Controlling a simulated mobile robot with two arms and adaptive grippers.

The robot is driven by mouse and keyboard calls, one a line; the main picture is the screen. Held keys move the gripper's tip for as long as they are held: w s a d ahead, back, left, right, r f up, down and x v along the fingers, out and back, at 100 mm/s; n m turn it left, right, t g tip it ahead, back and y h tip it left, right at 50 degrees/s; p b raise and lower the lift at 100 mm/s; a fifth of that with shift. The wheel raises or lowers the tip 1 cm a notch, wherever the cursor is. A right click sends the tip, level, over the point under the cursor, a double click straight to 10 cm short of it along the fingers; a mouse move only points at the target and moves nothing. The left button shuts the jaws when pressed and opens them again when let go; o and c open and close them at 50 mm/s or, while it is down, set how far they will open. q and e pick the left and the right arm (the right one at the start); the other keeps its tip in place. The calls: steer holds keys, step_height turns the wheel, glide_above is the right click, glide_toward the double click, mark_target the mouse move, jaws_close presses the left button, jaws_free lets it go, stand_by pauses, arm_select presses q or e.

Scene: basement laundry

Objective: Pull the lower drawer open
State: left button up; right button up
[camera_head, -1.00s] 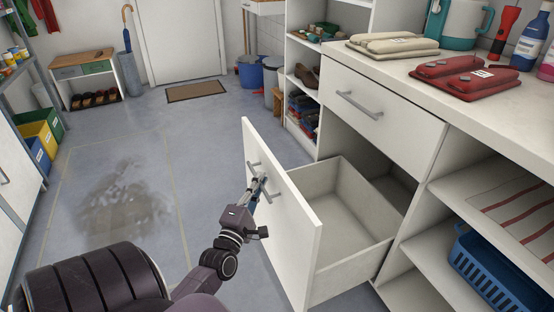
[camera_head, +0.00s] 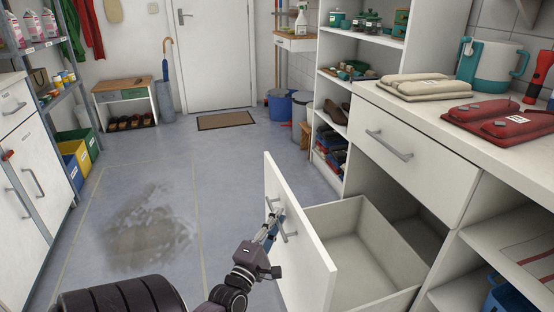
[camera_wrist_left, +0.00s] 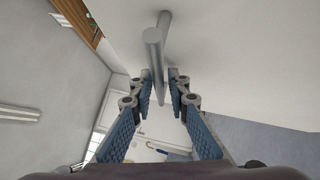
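The lower drawer (camera_head: 301,244) stands well out from the white cabinet, and its empty box shows behind its white front. Its grey bar handle (camera_head: 289,237) is on the outer face. My left gripper (camera_head: 271,229) is at this handle. In the left wrist view the handle bar (camera_wrist_left: 154,55) runs between the two blue-padded fingers (camera_wrist_left: 161,92). The fingers look apart, with gaps beside the bar, and no firm grip shows. My right gripper is in neither view.
The upper drawer (camera_head: 410,147) is shut. The counter (camera_head: 436,104) above holds folded cloths, a red pack (camera_head: 505,121) and a teal-and-white jug (camera_head: 490,68). Open shelves stand beyond and at the right. The floor (camera_head: 225,172) left of the drawer is clear, with a damp patch (camera_head: 150,235).

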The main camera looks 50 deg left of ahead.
arm_select(q)
steer(key=v, duration=1.2)
steer(key=shift+f, duration=0.15)
